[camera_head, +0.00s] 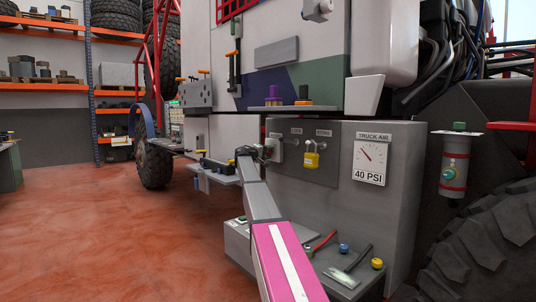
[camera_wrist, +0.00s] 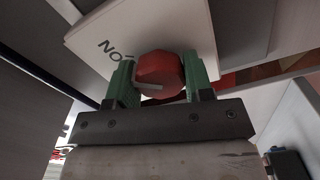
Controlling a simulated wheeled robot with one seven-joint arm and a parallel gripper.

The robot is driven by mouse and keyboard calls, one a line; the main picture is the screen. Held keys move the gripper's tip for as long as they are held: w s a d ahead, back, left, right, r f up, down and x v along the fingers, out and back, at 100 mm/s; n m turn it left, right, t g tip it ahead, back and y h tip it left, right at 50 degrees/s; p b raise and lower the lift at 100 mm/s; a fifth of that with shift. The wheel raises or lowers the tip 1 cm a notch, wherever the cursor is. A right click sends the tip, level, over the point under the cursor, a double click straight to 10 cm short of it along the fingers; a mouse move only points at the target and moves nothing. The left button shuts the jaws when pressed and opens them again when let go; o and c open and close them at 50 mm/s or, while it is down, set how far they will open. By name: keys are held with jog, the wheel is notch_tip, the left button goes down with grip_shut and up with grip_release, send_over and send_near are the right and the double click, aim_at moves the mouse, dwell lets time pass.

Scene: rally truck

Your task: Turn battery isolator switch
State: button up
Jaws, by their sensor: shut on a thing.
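The battery isolator switch has a red round knob (camera_wrist: 158,68) with a pale mark on its face, in the wrist view. It sits on a white plate (camera_wrist: 110,38) with dark letters, partly hidden. The green fingers of my gripper (camera_wrist: 160,82) stand on both sides of the knob and are shut on it. In the head view my gripper (camera_head: 264,153) is at the left end of the grey switch panel, at a small white plate (camera_head: 276,150). The knob is mostly hidden there by my gripper.
A yellow padlock (camera_head: 312,159) hangs to the right on the panel. A shelf (camera_head: 215,170) with small parts juts out left of my gripper. Below, a grey step (camera_head: 245,245) holds tools. The floor at left is clear.

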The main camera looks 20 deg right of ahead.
jog(key=shift+s+f, duration=0.1)
jog(key=o, duration=0.9)
jog(key=shift+a, duration=0.15)
jog(key=v, duration=1)
jog(key=shift+s+a, duration=0.1)
jog(key=shift+a, duration=0.2)
